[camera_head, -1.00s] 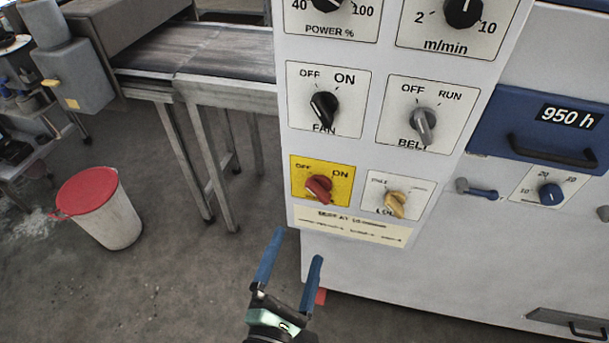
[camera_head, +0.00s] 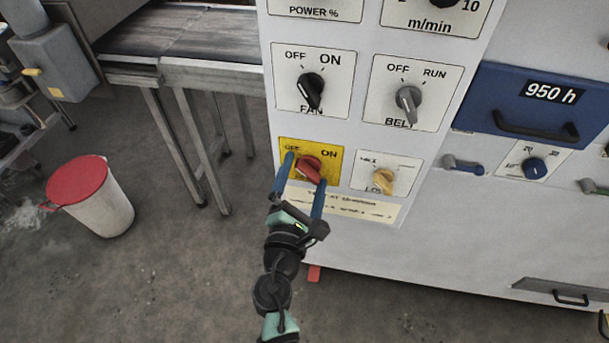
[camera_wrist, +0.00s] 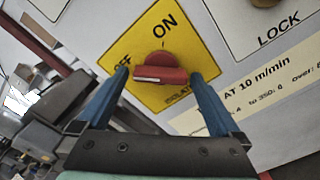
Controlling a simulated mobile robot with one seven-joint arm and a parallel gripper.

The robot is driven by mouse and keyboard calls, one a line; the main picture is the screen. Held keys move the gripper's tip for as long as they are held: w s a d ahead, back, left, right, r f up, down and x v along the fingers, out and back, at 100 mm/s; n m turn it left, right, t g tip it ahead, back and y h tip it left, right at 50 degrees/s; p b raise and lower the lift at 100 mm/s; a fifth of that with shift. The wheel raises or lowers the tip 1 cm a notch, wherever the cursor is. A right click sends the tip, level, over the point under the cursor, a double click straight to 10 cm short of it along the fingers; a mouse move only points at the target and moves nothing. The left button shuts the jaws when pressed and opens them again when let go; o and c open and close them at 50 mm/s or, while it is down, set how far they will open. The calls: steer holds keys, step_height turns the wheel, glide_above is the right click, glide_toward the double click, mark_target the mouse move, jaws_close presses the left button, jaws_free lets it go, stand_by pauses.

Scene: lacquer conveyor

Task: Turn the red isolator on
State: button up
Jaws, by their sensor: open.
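The red isolator knob (camera_head: 309,168) sits on a yellow plate (camera_head: 333,156) marked OFF at upper left and ON at upper right. In the wrist view the red knob (camera_wrist: 164,62) has its bar lying across the picture, with a pale mark toward its left end, on the OFF side. My gripper (camera_head: 305,169) is open at the plate, with one blue finger on each side of the knob. In the wrist view my gripper (camera_wrist: 159,76) shows gaps between both fingers and the knob. The fingers partly cover the plate and its OFF label.
A yellow LOCK knob (camera_head: 384,181) is close to the right. The black FAN knob (camera_head: 311,90) and grey BELT knob (camera_head: 408,100) are above. A white bucket with a red lid (camera_head: 80,185) stands on the floor at left, by the conveyor (camera_head: 178,36).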

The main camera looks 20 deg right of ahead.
steer(key=shift+c, duration=0.3)
steer(key=c, duration=1.2)
steer(key=shift+m+b, duration=0.3)
steer(key=m+b, duration=0.7)
steer(key=m, duration=0.2)
steer(key=m+b, duration=0.6)
steer(key=m, duration=0.2)
steer(key=shift+r+m+b, duration=0.2)
steer(key=shift+m+b, duration=0.2)
steer(key=shift+o, duration=0.2)
steer(key=shift+r+m+b, duration=0.15)
steer(key=shift+m+b, duration=0.3)
steer(key=shift+m, duration=0.35)
steer(key=shift+r, duration=0.1)
